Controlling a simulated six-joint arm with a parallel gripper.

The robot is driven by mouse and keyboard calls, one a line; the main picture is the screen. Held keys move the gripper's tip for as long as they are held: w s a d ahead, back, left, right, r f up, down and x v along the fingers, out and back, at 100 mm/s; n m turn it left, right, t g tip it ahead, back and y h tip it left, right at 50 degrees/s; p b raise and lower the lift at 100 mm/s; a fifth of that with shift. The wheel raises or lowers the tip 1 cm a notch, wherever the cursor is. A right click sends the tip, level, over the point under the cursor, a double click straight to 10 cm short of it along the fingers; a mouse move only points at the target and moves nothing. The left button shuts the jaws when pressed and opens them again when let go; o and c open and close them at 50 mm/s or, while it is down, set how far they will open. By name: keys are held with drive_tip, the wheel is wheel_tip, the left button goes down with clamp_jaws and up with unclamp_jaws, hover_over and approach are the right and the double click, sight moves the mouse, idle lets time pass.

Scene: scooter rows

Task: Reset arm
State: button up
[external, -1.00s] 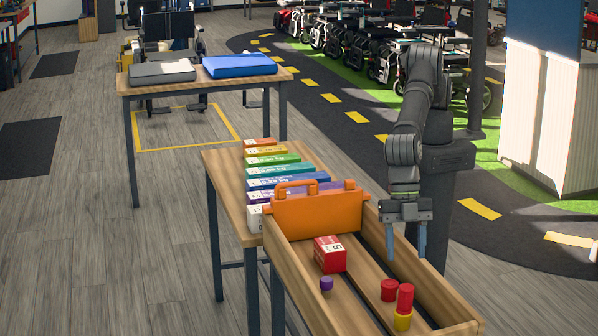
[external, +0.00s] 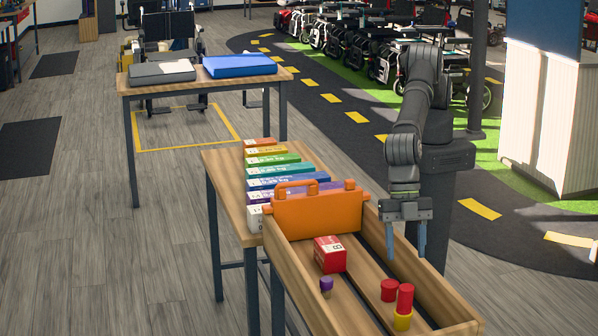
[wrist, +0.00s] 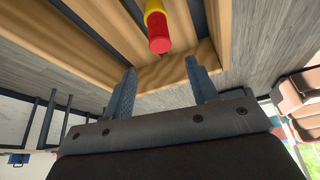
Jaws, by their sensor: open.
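My gripper (external: 405,240) hangs with its blue fingers pointing down over the right side of the wooden tray (external: 455,304). It is open, and nothing shows between the fingers. In the wrist view the two fingers (wrist: 160,88) stand apart. Beyond them is a red cylinder on a yellow one (wrist: 158,32). My arm is bent, with its upper links raised above the tray's far right corner.
In the tray are a red box (external: 329,254), a small purple-topped piece (external: 326,286), a red cylinder (external: 389,290) and a red-and-yellow stack (external: 404,305). An orange case (external: 318,213) stands at the far end. Several coloured boxes (external: 280,170) line the table behind.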

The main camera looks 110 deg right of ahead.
sight(407, 287)
drive_tip(key=x, duration=0.9)
drive_tip(key=shift+r, duration=0.7)
